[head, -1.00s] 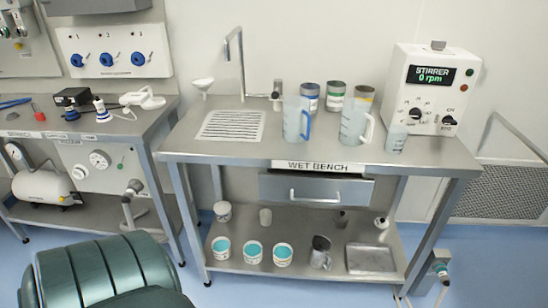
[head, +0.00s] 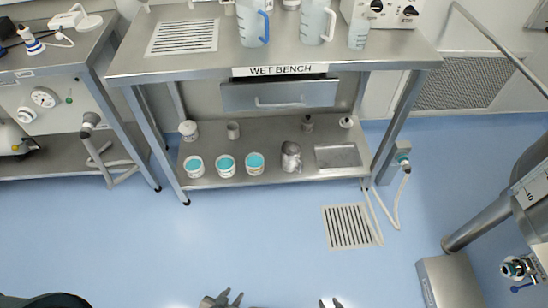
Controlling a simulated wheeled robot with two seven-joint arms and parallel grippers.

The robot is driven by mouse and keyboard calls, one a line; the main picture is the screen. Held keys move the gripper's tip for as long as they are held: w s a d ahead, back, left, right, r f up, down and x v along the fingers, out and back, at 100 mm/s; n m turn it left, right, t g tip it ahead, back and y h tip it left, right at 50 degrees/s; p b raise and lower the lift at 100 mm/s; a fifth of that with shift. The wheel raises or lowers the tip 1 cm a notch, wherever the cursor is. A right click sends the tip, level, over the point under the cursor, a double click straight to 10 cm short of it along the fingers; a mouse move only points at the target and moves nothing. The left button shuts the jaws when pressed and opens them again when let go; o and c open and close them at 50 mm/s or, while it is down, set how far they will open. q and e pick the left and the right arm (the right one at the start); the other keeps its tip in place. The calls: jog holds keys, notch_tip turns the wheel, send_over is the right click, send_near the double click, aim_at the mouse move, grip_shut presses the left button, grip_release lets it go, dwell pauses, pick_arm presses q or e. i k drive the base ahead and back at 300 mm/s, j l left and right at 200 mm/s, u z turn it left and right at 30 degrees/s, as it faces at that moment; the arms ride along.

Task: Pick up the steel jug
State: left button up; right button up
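The steel jug (head: 290,158) stands upright on the lower shelf of the wet bench, right of the white tubs with teal contents and left of the shallow steel tray. My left gripper (head: 232,297) shows at the bottom edge of the head view, its fingers apart and empty. My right gripper (head: 331,302) is at the bottom edge, to the right of it, cut off by the frame, its tips apart. Both are well apart from the jug, with blue floor showing between.
The wet bench (head: 128,65) has a drawer (head: 278,95) above the shelf. Teal-filled tubs (head: 225,166) and a steel tray (head: 338,157) flank the jug. Plastic jugs (head: 314,22) stand on top. A floor grate (head: 350,226) and hose lie at right. The floor in front is clear.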

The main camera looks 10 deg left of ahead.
aim_at(290, 150)
jog(key=i+l+u, duration=0.15)
jog(key=i+l, duration=0.3)
jog(key=i+l+u, duration=0.15)
jog(key=i+l, duration=0.25)
jog(key=i+l+u, duration=0.1)
jog(key=i+l, duration=0.3)
jog(key=l, duration=0.2)
